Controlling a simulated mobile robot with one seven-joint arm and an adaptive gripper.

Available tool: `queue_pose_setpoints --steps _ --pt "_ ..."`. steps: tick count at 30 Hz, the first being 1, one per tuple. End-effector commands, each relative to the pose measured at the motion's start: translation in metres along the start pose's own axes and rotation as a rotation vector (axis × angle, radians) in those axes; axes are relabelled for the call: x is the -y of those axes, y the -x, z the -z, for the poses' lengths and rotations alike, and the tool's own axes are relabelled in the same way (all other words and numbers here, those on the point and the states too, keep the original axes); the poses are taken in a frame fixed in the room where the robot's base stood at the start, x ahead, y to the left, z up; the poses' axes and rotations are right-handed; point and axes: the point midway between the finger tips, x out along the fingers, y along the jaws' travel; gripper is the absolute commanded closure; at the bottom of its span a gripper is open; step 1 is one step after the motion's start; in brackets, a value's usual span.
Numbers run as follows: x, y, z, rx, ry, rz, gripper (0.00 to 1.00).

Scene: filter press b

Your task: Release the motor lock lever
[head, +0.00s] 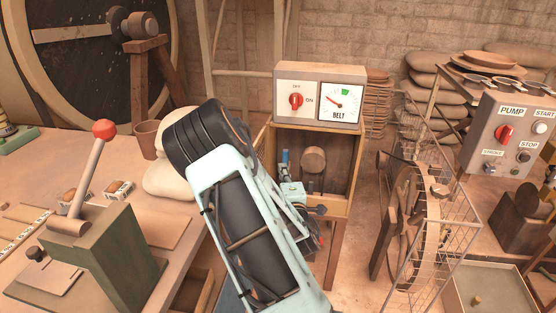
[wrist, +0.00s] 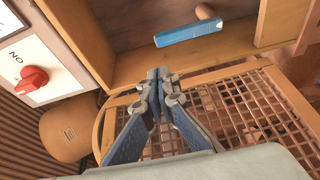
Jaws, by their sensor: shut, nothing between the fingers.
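In the wrist view a blue bar-shaped handle (wrist: 192,33) lies across a brown round peg inside an open wooden box; it looks like the motor lock lever. My gripper (wrist: 158,78) is shut and empty, its fingertips at the front edge of the box, below the blue handle in the picture and apart from it. In the head view the wooden box (head: 342,205) stands under the belt panel, with a round brown part (head: 313,160) inside.
The belt panel (head: 320,70) with a red knob and dial is above the box. A wire guard (head: 440,225) around a wheel stands to the right, the pump panel (head: 512,130) beyond it. A red-balled lever (head: 92,165) stands on the left bench.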

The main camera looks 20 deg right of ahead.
Motion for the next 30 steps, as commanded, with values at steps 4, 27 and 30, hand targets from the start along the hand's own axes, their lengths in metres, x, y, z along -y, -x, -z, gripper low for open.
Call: queue_pose_setpoints --steps 4,27,30 --pt "0.005 0.004 -0.001 -0.006 0.03 -0.011 1.0" --pt "0.004 -0.057 0.0 -0.007 0.03 -0.015 1.0" --pt "0.004 -0.073 0.0 -0.007 0.03 -0.015 1.0"
